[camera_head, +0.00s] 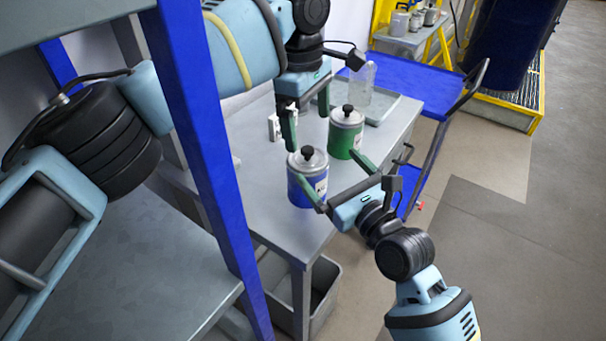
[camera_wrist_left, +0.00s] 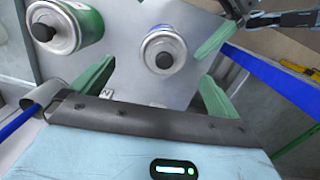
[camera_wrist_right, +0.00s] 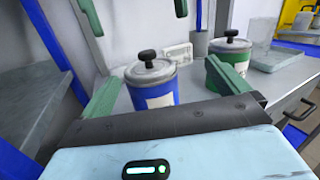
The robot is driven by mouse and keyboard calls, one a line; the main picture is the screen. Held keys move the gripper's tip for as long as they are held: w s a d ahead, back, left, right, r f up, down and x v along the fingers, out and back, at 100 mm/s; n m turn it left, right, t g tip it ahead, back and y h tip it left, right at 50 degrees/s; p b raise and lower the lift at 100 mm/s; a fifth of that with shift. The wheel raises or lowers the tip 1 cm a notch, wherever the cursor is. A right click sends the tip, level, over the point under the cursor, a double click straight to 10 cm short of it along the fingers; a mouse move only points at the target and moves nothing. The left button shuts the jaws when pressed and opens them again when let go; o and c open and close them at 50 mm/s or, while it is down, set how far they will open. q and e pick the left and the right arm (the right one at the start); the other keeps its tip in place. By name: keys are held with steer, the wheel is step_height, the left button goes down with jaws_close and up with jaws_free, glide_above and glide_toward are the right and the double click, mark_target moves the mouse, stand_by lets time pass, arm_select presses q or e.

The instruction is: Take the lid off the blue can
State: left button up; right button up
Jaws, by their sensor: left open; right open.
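The blue can (camera_head: 303,190) stands upright on the grey table, its metal lid (camera_head: 308,162) on top with a black knob (camera_head: 307,152). It also shows in the left wrist view (camera_wrist_left: 178,33) and in the right wrist view (camera_wrist_right: 156,95). My left gripper (camera_head: 306,115) is open and empty above and behind the can, fingers pointing down. My right gripper (camera_head: 338,174) is open in front of the can. In the right wrist view the can stands between its fingers, with gaps visible; whether either finger touches it I cannot tell.
A green can (camera_head: 346,140) with a similar knobbed lid stands close behind and right of the blue can. A tray (camera_head: 380,108) with a clear bottle (camera_head: 361,82) lies at the back. A blue post (camera_head: 205,130) rises at the left. A grey bin (camera_head: 323,290) stands below.

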mark_target(319, 182)
arm_select(q)
steer(key=shift+s+r+n+y, duration=0.4)
steer(key=shift+s+r+n, duration=0.1)
steer(key=shift+s+r, duration=0.15)
arm_select(e)
steer(key=f, duration=0.1)
steer(key=s+f, duration=0.1)
steer(key=a+f+g, duration=0.1)
steer(key=shift+s+m, duration=0.3)
steer(key=shift+m, duration=0.1)
arm_select(q)
steer(key=shift+w+r, duration=0.1)
steer(key=shift+w, duration=0.05)
arm_select(e)
steer(key=shift+f, duration=0.25)
arm_select(q)
steer(key=shift+w+a, duration=0.1)
steer(key=shift+w, duration=0.1)
arm_select(e)
steer(key=shift+w+a+f, duration=0.1)
steer(key=shift+w+a, duration=0.1)
steer(key=shift+w, duration=0.05)
arm_select(q)
steer(key=shift+s, duration=0.1)
arm_select(e)
steer(key=shift+w+a, duration=0.25)
steer(key=shift+w, duration=0.2)
steer(key=shift+x, duration=3.3)
